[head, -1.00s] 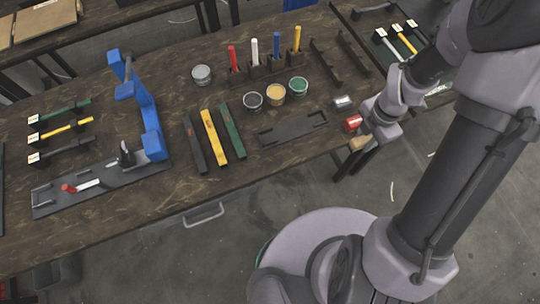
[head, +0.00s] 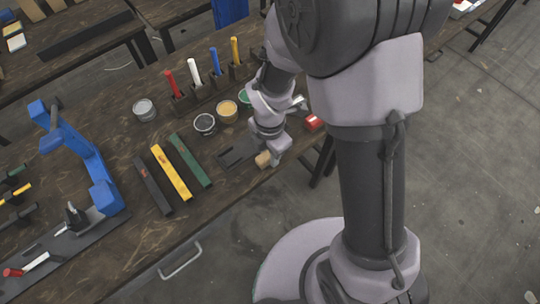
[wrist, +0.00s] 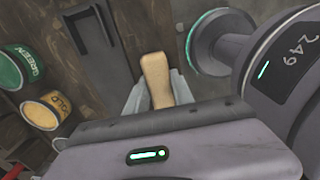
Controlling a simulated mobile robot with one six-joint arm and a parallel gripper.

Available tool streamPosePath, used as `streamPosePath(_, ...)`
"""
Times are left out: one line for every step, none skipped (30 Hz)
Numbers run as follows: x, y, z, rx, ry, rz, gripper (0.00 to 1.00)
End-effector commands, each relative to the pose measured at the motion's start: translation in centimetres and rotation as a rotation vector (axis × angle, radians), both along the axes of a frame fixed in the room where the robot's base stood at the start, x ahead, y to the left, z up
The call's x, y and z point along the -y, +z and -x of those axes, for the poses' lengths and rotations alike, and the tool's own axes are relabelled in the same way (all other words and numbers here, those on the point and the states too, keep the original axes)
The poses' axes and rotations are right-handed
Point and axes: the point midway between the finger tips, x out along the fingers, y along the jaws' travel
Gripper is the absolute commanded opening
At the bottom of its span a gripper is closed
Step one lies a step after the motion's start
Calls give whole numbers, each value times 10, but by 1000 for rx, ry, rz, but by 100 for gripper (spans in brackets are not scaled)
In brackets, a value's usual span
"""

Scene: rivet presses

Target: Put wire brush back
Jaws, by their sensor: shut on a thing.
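My gripper (head: 272,148) is shut on a tan wooden piece, which looks like the handle of the wire brush (head: 263,159). It is near the front edge of the bench. In the wrist view the handle (wrist: 157,78) stands up between the two grey fingers (wrist: 155,95); no bristles show. A dark flat holder (head: 232,156) lies on the bench just left of the gripper, partly hidden by my arm. It also shows in the wrist view (wrist: 88,40), beyond and left of the handle. I cannot tell whether the brush touches anything below.
Open tins, including a dark one (head: 205,124) and a yellow one (head: 228,112), stand behind the holder. Black, yellow (head: 171,173) and green bars lie to the left. A red object (head: 314,121) is right of the gripper. A blue press (head: 90,165) stands further left.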

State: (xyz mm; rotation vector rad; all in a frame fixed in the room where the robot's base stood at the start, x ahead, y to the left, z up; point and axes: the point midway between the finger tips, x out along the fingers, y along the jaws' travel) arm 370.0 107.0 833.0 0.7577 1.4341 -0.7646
Motion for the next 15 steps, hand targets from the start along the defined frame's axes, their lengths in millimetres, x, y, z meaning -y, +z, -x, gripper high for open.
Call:
streamPosePath(0, 2, -1, 2, 1, 0, 0)
streamPosePath(0, 2, -1, 2, 1, 0, 0)
streamPosePath(0, 2, -1, 2, 1, 0, 0)
streamPosePath(0, 2, -1, 2, 1, 0, 0)
streamPosePath(0, 2, 0, 1, 1, 0, 0)
streamPosePath(0, 0, 0, 1, 1, 0, 0)
streamPosePath(0, -1, 0, 1, 1, 0, 0)
streamPosePath(0, -2, -1, 1, 1, 0, 0)
streamPosePath(0, -1, -1, 2, 1, 0, 36)
streamPosePath(0, -1, -1, 2, 1, 0, 42)
streamPosePath(0, -1, -1, 2, 1, 0, 48)
streamPosePath(0, -1, -1, 2, 1, 0, 50)
streamPosePath(0, -1, -1, 2, 1, 0, 50)
streamPosePath(0, -1, -1, 2, 1, 0, 50)
streamPosePath(0, -1, -1, 2, 1, 0, 50)
